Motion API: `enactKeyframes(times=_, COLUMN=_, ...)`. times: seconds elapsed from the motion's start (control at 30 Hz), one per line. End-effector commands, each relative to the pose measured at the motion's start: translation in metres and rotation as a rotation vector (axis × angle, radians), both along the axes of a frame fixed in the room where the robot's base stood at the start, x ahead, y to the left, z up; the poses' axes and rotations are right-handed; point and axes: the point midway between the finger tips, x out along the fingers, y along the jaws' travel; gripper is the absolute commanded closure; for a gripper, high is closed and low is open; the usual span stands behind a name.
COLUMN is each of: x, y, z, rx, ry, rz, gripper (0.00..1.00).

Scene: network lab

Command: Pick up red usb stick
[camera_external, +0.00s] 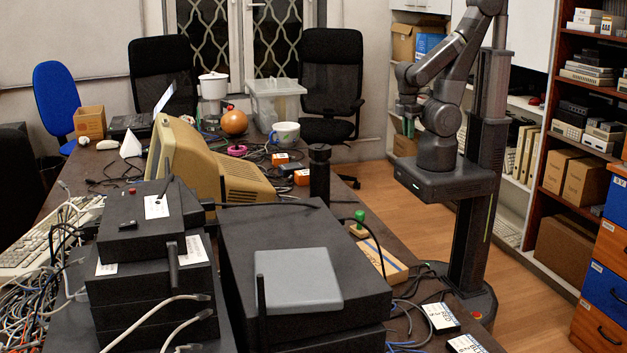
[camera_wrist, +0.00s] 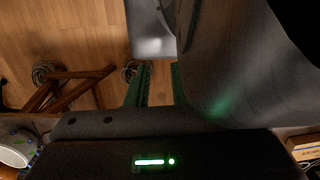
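I cannot clearly make out a red usb stick in either view. A tiny red spot (camera_external: 131,191) shows on top of the stacked black boxes (camera_external: 150,225) at the front left, too small to identify. My gripper (camera_external: 408,122) is in the air beside my column, to the right of the table and far from that spot. In the wrist view its two dark green fingers (camera_wrist: 158,88) stand apart with nothing between them but floor, so it is open and empty.
A beige monitor (camera_external: 215,170), a white mug (camera_external: 285,134) and an orange ball (camera_external: 234,121) crowd the table. A large black box with a grey router (camera_external: 298,280) stands in front. Cables (camera_external: 40,310) tangle at the left. Shelves (camera_external: 580,110) stand at the right.

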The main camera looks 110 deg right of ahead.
Motion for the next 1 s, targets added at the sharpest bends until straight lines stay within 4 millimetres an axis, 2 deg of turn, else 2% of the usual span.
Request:
enactKeyframes(times=0.23, x=0.003, y=0.000, z=-0.001, rx=0.002, ry=-0.015, rz=0.001, gripper=0.79)
enactKeyframes(times=0.37, x=0.028, y=0.000, z=0.006, rx=0.009, ry=-0.035, rz=-0.003, gripper=0.79)
enactKeyframes(times=0.47, x=0.067, y=-0.003, z=0.016, rx=0.022, ry=-0.063, rz=-0.010, gripper=0.79)
enactKeyframes(times=0.67, x=0.173, y=-0.021, z=0.033, rx=0.049, ry=-0.146, rz=-0.022, gripper=0.79)
enactKeyframes(times=0.87, x=0.276, y=-0.056, z=0.036, rx=0.064, ry=-0.235, rz=-0.033, gripper=0.79)
enactKeyframes(times=1.0, x=0.345, y=-0.089, z=0.030, rx=0.066, ry=-0.298, rz=-0.037, gripper=0.79)
